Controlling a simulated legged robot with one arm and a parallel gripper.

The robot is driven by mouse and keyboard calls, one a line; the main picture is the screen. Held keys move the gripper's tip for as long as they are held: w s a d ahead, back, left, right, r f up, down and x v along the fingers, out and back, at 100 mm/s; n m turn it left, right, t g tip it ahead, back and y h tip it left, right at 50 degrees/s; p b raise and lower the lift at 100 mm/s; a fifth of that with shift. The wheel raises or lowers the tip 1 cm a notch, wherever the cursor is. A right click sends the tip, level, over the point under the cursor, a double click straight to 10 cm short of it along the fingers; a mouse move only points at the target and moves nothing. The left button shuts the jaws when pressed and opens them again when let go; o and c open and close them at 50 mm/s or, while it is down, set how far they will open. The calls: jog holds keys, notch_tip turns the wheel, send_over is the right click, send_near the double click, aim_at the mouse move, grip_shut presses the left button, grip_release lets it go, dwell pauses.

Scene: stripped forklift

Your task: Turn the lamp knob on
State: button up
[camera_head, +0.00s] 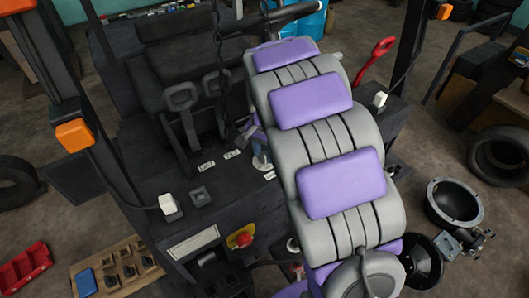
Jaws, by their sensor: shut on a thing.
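My purple and grey arm stands across the middle of the view and hides much of what lies behind it. A small part of my gripper (261,160) shows just left of the arm, low at the dark forklift dash. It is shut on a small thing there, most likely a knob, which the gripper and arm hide. Small white labels (232,155) lie along the dash left of the gripper. An orange lamp (73,134) is on the left post and another orange lamp (444,12) is at the upper right. I cannot tell whether a lamp is lit.
Two levers (181,97) stand left of my gripper, before the black seat (175,50). A red and yellow button (241,238) is on the front panel. A red lever (383,47) rises right of my arm. Tires (500,155) and a wooden switch board (118,275) lie around the forklift.

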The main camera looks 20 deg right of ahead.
aim_at(264, 154)
jog(key=m, duration=0.4)
jog(key=shift+r+m, duration=0.1)
jog(key=shift+m, duration=2)
jog(key=o, duration=1.1)
jog(key=shift+a, duration=0.1)
notch_tip(264, 154, up, 17)
jog(key=shift+r+b, duration=0.1)
jog(key=shift+b, duration=0.6)
